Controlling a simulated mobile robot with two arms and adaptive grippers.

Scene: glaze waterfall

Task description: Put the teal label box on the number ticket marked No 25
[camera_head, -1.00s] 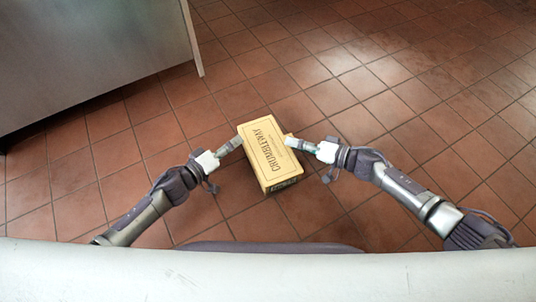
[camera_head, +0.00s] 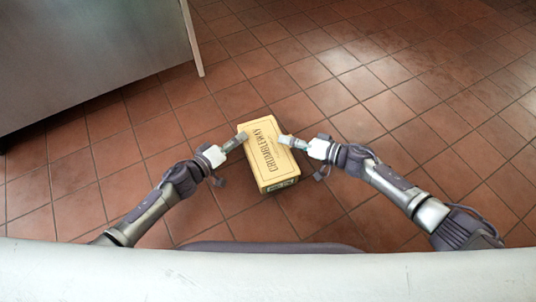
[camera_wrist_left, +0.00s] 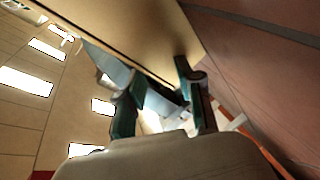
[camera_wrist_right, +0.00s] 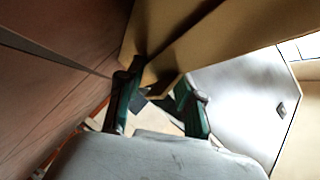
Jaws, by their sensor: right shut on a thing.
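A yellow box (camera_head: 268,168) with dark lettering on its top is between my two grippers in the head view. I cannot make out a teal label on it. My right gripper (camera_head: 284,139) is shut on the box at its far right edge; in the right wrist view the tan panel (camera_wrist_right: 185,38) runs down between the fingers (camera_wrist_right: 158,88). My left gripper (camera_head: 242,138) is at the far left edge of the box. In the left wrist view its fingers (camera_wrist_left: 150,80) stand apart beside the tan panel (camera_wrist_left: 150,35). No number ticket is visible.
A brown tiled floor (camera_head: 400,110) spreads around, with clear room beyond and to the right of the box. A grey-sided counter or cabinet (camera_head: 90,50) stands at the upper left. A pale surface (camera_head: 268,275) crosses the bottom of the head view.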

